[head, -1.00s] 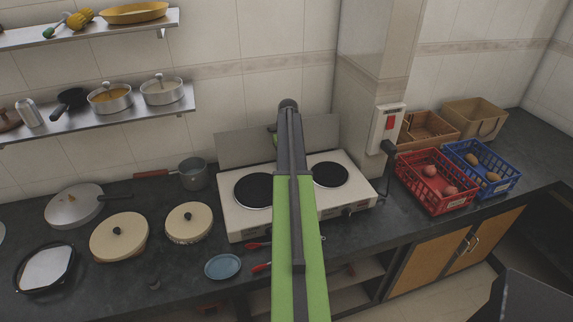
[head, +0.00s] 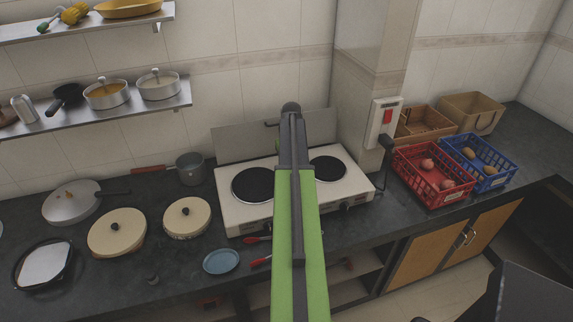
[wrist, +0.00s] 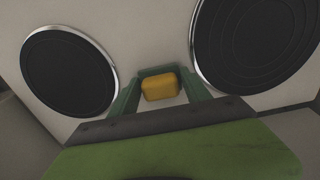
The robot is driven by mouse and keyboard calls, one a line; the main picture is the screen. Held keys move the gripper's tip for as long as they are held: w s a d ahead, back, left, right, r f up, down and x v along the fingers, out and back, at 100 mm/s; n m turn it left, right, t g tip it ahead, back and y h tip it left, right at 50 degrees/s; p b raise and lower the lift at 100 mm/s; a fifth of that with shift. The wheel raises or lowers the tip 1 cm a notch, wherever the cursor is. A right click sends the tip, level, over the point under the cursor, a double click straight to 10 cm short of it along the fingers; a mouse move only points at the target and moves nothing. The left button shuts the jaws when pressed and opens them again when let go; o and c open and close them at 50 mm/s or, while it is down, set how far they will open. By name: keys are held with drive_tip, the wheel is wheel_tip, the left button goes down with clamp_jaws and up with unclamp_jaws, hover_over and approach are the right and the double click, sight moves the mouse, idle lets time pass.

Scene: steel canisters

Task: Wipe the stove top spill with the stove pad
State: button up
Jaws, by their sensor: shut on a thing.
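The stove (head: 257,221) is a white two-burner hot plate on the dark counter, with a raised grey back panel. Its left burner (head: 252,185) and right burner (head: 327,169) are black discs. In the wrist view, the left burner (wrist: 68,72) and right burner (wrist: 255,40) lie on either side of my gripper (wrist: 158,84). My gripper is shut on a yellow block-like pad (wrist: 160,88) over the white strip between the burners. Contact between pad and stove cannot be told. In the head view my arm hides most of the gripper and the pad. I cannot make out a spill.
A red crate (head: 433,187) and a blue crate (head: 478,165) with round items stand right of the stove. Lidded pans (head: 117,232), a saucepan (head: 190,170) and a blue dish (head: 221,261) sit left. A shelf (head: 150,106) with pots hangs at upper left.

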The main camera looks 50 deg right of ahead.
drive_tip(key=shift+s+a+f, duration=0.1)
drive_tip(key=shift+s+a, duration=1.3)
drive_tip(key=shift+s, duration=0.5)
drive_tip(key=shift+s+a+f, duration=0.1)
drive_tip(key=shift+s+a, duration=1.35)
drive_tip(key=shift+s, duration=0.5)
drive_tip(key=shift+s+a+f, duration=0.1)
drive_tip(key=shift+s+a, duration=1.3)
drive_tip(key=shift+s, duration=0.5)
drive_tip(key=shift+r, duration=0.1)
wheel_tip(320, 180, up, 6)
drive_tip(key=p, duration=0.5)
drive_tip(key=shift+w+d+r+p, duration=0.1)
drive_tip(key=shift+p, duration=0.3)
wheel_tip(320, 180, up, 3)
drive_tip(key=p, duration=0.3)
